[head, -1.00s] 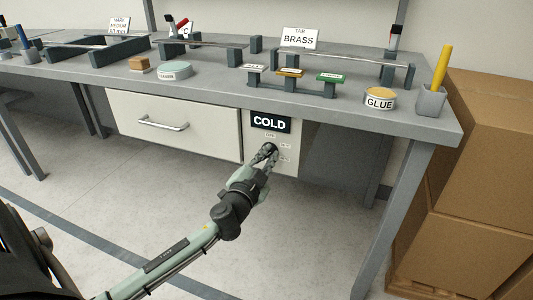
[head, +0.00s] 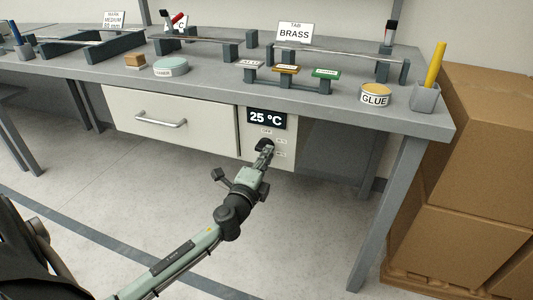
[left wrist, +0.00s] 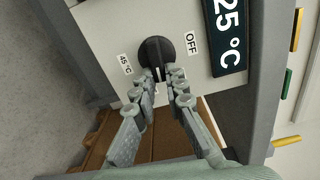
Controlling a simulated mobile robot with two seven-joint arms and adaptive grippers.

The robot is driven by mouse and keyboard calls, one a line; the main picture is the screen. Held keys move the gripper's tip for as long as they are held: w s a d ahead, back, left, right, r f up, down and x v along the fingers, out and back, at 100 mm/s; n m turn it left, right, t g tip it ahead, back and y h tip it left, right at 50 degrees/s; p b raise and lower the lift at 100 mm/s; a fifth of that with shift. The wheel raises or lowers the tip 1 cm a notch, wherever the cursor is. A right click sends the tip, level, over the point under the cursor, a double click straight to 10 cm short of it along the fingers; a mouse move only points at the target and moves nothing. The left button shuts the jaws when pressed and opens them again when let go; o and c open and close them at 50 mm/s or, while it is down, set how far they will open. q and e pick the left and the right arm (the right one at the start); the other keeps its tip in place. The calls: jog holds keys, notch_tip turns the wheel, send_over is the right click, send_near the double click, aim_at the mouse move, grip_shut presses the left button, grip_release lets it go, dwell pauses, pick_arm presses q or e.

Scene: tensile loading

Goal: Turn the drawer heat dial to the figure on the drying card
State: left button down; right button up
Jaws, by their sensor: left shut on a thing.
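The heat dial (head: 267,143) is a black round knob on the pale panel beside the drawer (head: 172,124). In the left wrist view the dial (left wrist: 155,48) has a white pointer line, with an OFF label (left wrist: 191,43) and a 45 °C label (left wrist: 125,64) around it. The display (head: 266,118) above it reads 25 °C. My left gripper (head: 265,151) is shut on the dial; its fingers (left wrist: 166,80) reach the knob's near side. A partly hidden white card (head: 187,21) at the back shows only a "C"; I cannot tell whether it is the drying card. My right gripper is out of view.
The grey bench (head: 215,92) overhangs the panel. Cardboard boxes (head: 480,150) stand at right. The floor before the drawer is clear.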

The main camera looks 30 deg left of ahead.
pick_arm(q)
jog(key=m, duration=0.4)
jog(key=shift+f+m+p, duration=0.3)
jog(key=shift+p, duration=0.05)
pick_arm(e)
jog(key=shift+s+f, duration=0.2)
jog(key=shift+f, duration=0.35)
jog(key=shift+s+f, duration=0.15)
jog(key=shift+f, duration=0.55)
pick_arm(q)
jog(key=c, duration=1.6)
grip_release()
jog(key=shift+o, duration=0.2)
jog(key=v, duration=1.2)
